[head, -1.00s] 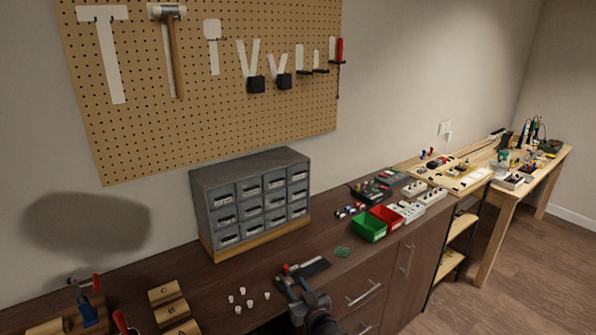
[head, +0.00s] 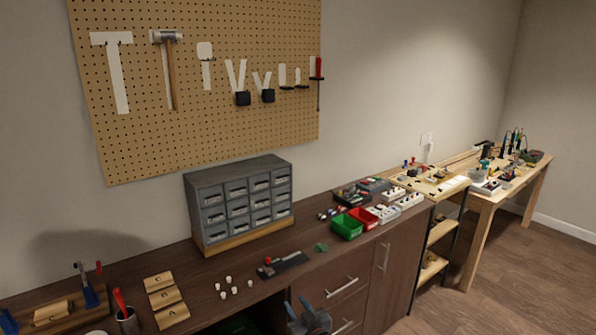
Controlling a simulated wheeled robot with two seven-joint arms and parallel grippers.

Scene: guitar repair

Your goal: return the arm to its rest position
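My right gripper (head: 297,304) is at the bottom middle of the head view, in front of the dark wooden counter (head: 345,258). Its two fingers look parted, with nothing visible between them. It is below and to the right of a dark flat holder (head: 290,263) with a small red-topped item (head: 268,261) on it, and apart from both. My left gripper is out of view.
Several small white pegs (head: 229,279), lettered wooden blocks (head: 165,300) and a grey drawer cabinet (head: 240,200) stand on the counter. A green bin (head: 347,227) and red bin (head: 363,217) are to the right. Drawer handles (head: 341,287) protrude near the gripper.

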